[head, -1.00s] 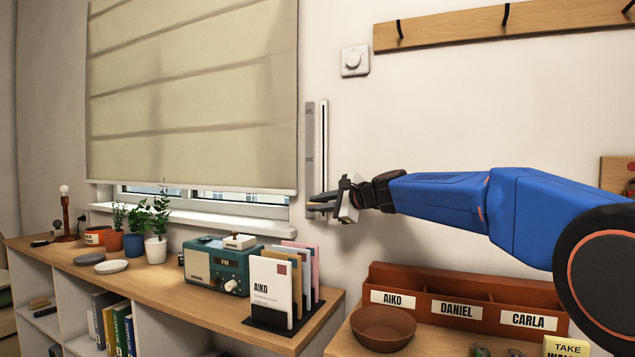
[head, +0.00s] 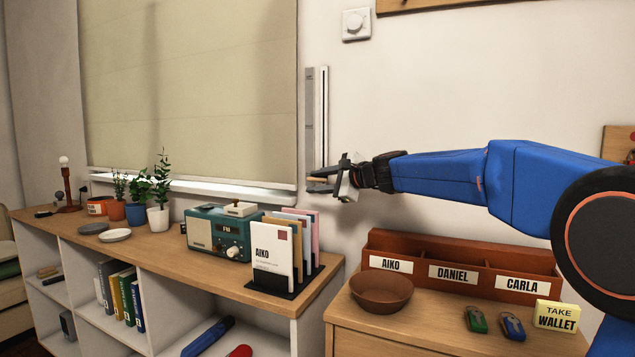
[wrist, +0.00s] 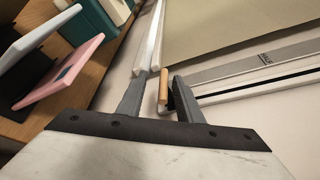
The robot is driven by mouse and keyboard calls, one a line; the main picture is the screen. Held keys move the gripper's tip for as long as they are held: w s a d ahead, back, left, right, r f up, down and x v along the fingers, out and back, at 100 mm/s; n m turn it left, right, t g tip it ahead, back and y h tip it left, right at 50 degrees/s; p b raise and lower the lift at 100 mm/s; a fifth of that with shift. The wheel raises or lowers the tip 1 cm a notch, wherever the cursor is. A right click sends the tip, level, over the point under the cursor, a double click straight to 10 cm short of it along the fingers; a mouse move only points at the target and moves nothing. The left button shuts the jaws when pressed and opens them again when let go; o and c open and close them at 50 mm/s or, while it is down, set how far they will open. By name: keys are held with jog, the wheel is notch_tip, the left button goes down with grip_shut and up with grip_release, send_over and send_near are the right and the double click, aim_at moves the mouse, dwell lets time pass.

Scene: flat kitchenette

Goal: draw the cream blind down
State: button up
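The cream blind (head: 190,90) hangs almost flat over the window, its lower edge close above the white sill (head: 215,192); it also shows in the wrist view (wrist: 215,25). A narrow upright track (head: 310,125) with a dark slot is on the wall to its right; in the wrist view the track (wrist: 235,75) carries a "HALF" label. A small tan handle (wrist: 163,88) is at the track's lower end. My gripper (head: 317,180) is there, its fingers (wrist: 161,78) on either side of the handle, with gaps visible, so it appears open.
Below stand a low shelf (head: 150,255) with plants, a teal radio (head: 217,235) and a card holder (head: 283,290). To the right, a brown bowl (head: 381,293) and a name-labelled wooden box (head: 465,258) stand on another cabinet.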

jog(key=shift+f, duration=0.15)
jog(key=v, duration=1.7)
jog(key=shift+d+r, duration=0.15)
jog(key=shift+r, duration=0.1)
jog(key=shift+s, duration=0.15)
